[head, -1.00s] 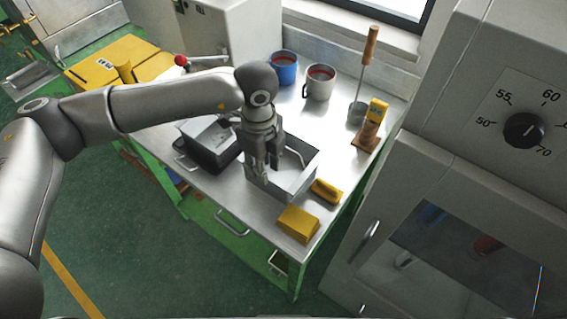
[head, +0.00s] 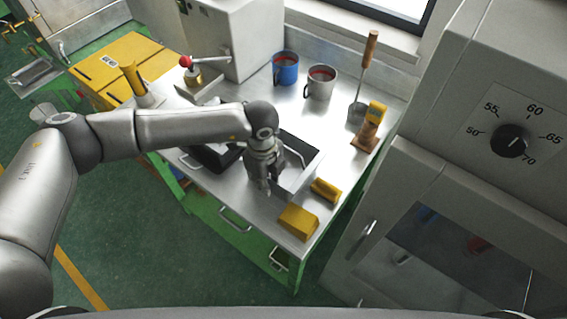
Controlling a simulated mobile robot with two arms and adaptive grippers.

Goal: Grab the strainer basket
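My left gripper (head: 263,187) points down at the front left wall of an open grey metal tray (head: 297,181) on the steel table. From this view I cannot tell whether its fingers are apart or closed, or whether they touch the wall. Left of it stands a dark container (head: 205,160), mostly hidden behind my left arm. A lighter metal box seen in it earlier, possibly the strainer basket, is now hidden by the arm. My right gripper is not in view.
Yellow blocks (head: 298,222) lie at the table's front corner. A blue mug (head: 285,70), a grey mug (head: 320,84) and a ladle-like tool (head: 364,75) stand at the back. A grey cabinet (head: 420,215) with a dial borders the right side.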

